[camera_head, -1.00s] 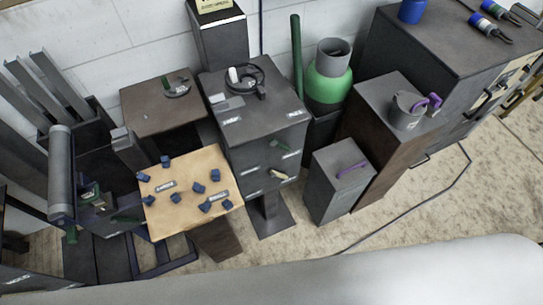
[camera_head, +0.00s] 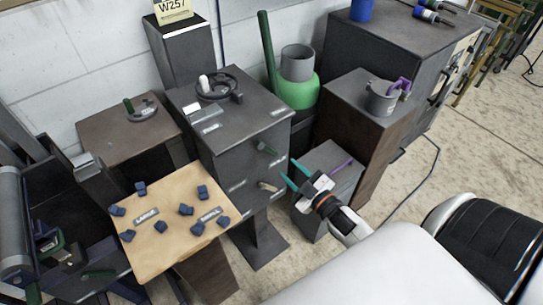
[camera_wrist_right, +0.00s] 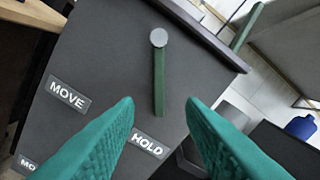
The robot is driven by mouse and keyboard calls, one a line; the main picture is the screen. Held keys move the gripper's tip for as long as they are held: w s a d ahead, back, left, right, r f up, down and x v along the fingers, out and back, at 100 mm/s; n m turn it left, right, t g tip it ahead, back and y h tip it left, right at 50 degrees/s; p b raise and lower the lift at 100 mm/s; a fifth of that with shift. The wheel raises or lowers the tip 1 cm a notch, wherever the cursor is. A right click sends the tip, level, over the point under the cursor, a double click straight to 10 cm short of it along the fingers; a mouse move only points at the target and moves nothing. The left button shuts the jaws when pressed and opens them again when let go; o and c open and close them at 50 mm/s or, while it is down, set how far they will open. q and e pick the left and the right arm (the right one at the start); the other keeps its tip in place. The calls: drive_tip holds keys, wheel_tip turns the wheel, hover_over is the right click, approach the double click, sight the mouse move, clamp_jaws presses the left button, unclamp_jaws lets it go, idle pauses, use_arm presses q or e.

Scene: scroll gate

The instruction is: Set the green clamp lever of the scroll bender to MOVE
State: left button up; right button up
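The scroll bender is a dark grey cabinet (camera_head: 240,125) in the head view. Its green clamp lever (camera_head: 266,148) is on the front face. In the right wrist view the lever (camera_wrist_right: 159,85) hangs from a round grey pivot, its free end near the HOLD label (camera_wrist_right: 148,144). The MOVE label (camera_wrist_right: 67,95) lies to the left. My right gripper (camera_head: 290,170) is open, its teal fingers pointing at this face. In the wrist view the fingertips (camera_wrist_right: 159,103) appear on either side of the lever's lower end, with gaps. My left gripper is not in view.
A low grey box (camera_head: 335,160) with a purple handle is behind my right gripper. A tan board (camera_head: 165,245) with several blue blocks stands left of the cabinet.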

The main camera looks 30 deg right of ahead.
sight(271, 152)
drive_tip(key=w, duration=0.8)
drive_tip(key=shift+w+a, duration=0.1)
drive_tip(key=shift+a, duration=0.3)
clamp_jaws()
